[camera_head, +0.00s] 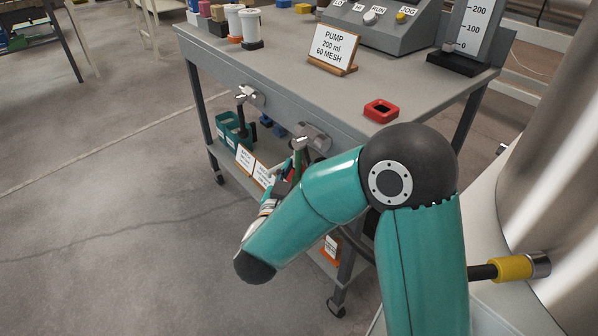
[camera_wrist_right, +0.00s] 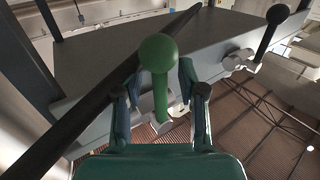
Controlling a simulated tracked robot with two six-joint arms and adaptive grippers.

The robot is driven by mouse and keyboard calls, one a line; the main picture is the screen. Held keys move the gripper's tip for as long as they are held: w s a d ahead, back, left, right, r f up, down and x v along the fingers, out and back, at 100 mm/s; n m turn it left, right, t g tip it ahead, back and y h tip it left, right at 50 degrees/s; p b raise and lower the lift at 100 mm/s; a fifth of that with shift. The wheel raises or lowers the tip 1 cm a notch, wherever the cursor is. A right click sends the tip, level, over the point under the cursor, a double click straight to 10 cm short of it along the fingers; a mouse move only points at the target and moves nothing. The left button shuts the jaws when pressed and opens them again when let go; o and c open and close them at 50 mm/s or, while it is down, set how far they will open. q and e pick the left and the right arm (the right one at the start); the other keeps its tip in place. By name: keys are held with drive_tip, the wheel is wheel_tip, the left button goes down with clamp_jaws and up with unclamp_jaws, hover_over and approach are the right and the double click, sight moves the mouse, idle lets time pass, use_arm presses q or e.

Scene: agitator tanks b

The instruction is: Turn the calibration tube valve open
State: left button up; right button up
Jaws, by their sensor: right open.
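A valve with a green lever (camera_head: 298,156) hangs from the front edge of the grey bench, its metal body (camera_head: 314,138) at the edge. In the right wrist view the green ball-ended lever (camera_wrist_right: 159,75) stands between the two fingers of my right gripper (camera_wrist_right: 160,95). The right gripper (camera_head: 284,182) is open around the lever; whether a finger touches it I cannot tell. A second valve with a black lever (camera_head: 240,117) hangs farther left; its black ball (camera_wrist_right: 277,15) shows at upper right in the wrist view. My left gripper is not in view.
On the bench (camera_head: 235,72) stand a graduated scale (camera_head: 470,32), a control box (camera_head: 385,22), a pump sign (camera_head: 333,50) and a red square ring (camera_head: 381,111). A green bin (camera_head: 232,130) and signs sit on the lower shelf. A shiny tank (camera_head: 560,190) stands at right.

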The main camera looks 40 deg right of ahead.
drive_tip(key=shift+w+d, duration=0.1)
drive_tip(key=shift+w, duration=0.05)
clamp_jaws()
idle(0.5)
